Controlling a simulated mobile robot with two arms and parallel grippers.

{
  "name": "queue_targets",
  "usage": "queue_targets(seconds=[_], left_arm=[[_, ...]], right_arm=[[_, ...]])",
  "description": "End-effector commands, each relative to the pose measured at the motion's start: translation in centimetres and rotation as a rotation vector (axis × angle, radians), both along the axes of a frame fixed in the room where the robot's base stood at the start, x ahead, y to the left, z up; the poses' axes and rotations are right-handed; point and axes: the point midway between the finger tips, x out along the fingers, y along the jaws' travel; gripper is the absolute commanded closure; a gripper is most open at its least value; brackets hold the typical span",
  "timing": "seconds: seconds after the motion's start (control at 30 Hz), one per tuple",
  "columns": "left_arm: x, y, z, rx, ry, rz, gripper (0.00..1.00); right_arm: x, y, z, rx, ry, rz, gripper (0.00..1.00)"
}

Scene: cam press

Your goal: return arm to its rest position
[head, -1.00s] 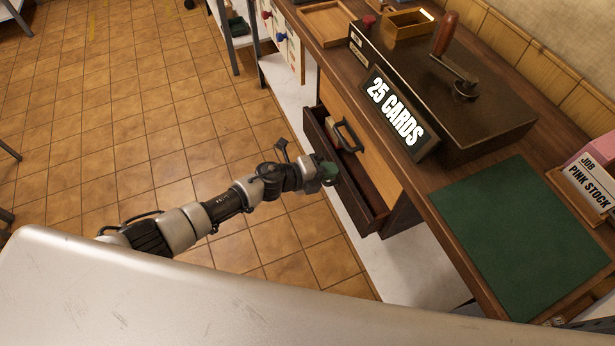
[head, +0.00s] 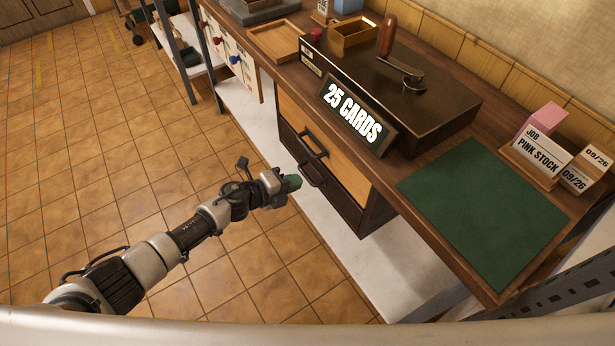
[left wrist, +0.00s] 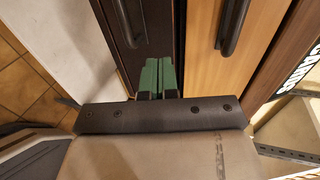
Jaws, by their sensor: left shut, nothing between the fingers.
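My left arm reaches in from the lower left in the head view. My left gripper (head: 291,183) has green fingertips and is shut and empty. It is in front of the lower drawer (head: 339,202) of the desk, near its dark handle (head: 311,174). In the left wrist view the green fingers (left wrist: 158,76) lie together, pointing at the dark drawer front (left wrist: 160,25). The lower drawer looks closed, in line with the light wood upper drawer (head: 345,160). My right gripper is not in view.
The desk top carries a black press box with the "25 CARDS" sign (head: 352,115), a green mat (head: 485,213), a wooden tray (head: 272,40) and a "PINK STOCK" card holder (head: 537,157). A white low shelf (head: 400,258) runs under the desk. The tiled floor (head: 110,150) at left is clear.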

Motion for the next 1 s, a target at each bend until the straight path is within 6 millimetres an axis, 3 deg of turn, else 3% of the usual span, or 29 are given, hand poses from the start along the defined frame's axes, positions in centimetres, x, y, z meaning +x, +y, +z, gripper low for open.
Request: queue_targets(seconds=[0.13,0.3,0.7,0.77,0.87,1.0], left_arm=[[-1.9,2.9,1.2,0.001,0.0,0.001,1.0],[-3.3,4.9,2.0,-0.001,-0.001,0.0,1.0],[-3.9,6.1,1.9,-0.014,0.018,0.024,1.0],[-3.8,6.7,0.7,-0.043,0.065,0.089,1.0],[-4.1,8.9,-3.3,-0.13,0.218,0.293,1.0],[-7.5,13.4,-11.5,-0.258,0.504,0.668,1.0]], right_arm=[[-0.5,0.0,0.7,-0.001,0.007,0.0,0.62],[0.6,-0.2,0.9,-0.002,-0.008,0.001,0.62],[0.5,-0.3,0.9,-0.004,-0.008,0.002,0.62],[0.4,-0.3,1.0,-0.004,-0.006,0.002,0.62],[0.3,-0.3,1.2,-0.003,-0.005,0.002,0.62],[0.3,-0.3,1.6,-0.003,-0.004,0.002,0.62]])
